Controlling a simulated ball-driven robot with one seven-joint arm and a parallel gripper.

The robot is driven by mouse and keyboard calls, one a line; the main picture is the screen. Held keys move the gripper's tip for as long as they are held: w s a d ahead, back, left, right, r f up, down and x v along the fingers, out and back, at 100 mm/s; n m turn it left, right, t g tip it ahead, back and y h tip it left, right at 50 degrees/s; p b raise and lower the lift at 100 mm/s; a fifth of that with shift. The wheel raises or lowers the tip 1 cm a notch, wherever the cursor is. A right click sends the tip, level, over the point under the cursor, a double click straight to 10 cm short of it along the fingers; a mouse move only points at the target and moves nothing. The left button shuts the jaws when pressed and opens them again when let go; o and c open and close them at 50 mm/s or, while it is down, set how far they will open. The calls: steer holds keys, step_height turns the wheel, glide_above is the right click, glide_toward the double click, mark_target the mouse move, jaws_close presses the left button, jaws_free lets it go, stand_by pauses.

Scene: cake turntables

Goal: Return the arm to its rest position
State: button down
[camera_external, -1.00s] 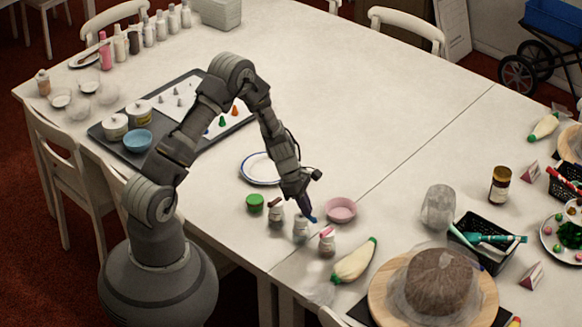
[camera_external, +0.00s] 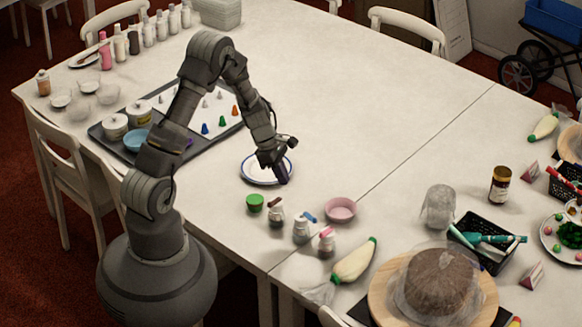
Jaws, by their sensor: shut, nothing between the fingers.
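My gripper (camera_external: 283,179) is shut and empty. It hangs at the right rim of the white plate with a blue edge (camera_external: 257,178), pointing down over the table; I cannot tell its exact height. My arm is bent in a high arch over the dark tray (camera_external: 176,148). The gripper is apart from the small jars in front of it. The wrist and forearm hide part of the plate, and the fingertips show only small and dark.
Near the gripper stand a green cup (camera_external: 255,204), several small jars (camera_external: 301,231), one with a blue item on top, and a pink bowl (camera_external: 341,209). A piping bag (camera_external: 354,261) and a cake (camera_external: 440,281) on a turntable are to the right. The table's far middle is clear.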

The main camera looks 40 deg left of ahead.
steer(key=shift+a+r, duration=0.1)
steer(key=shift+r, duration=0.2)
